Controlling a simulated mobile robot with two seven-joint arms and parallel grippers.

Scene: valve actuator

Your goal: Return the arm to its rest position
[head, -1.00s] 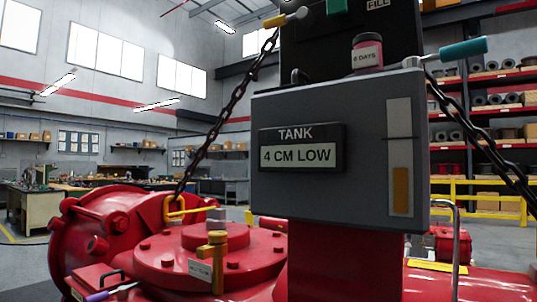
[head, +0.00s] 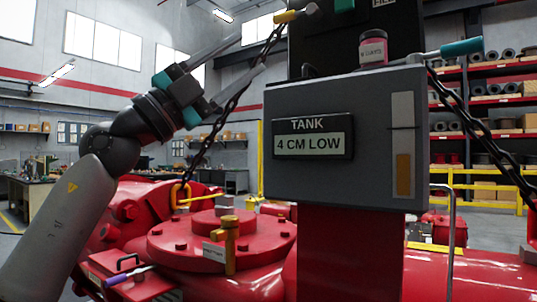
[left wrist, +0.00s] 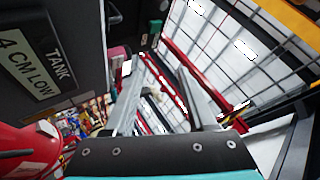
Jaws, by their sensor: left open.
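My left gripper (head: 252,52) is open and empty, raised at the upper left of the grey tank box in the head view. Its two fingers point up and right, near the dark chain (head: 232,105) and below the yellow-handled lever (head: 286,16). I cannot tell whether a finger touches the chain. In the left wrist view, the open fingers (left wrist: 160,66) show with nothing held between them. My left arm (head: 75,205) rises from the lower left. The grey box (head: 375,120) has a display (head: 309,144) reading "TANK 4 CM LOW". My right gripper is not in view.
Red machinery (head: 215,240) with a brass valve (head: 230,235) lies below the arm. A purple-handled tool (head: 125,275) lies at lower left. Another chain hangs right.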

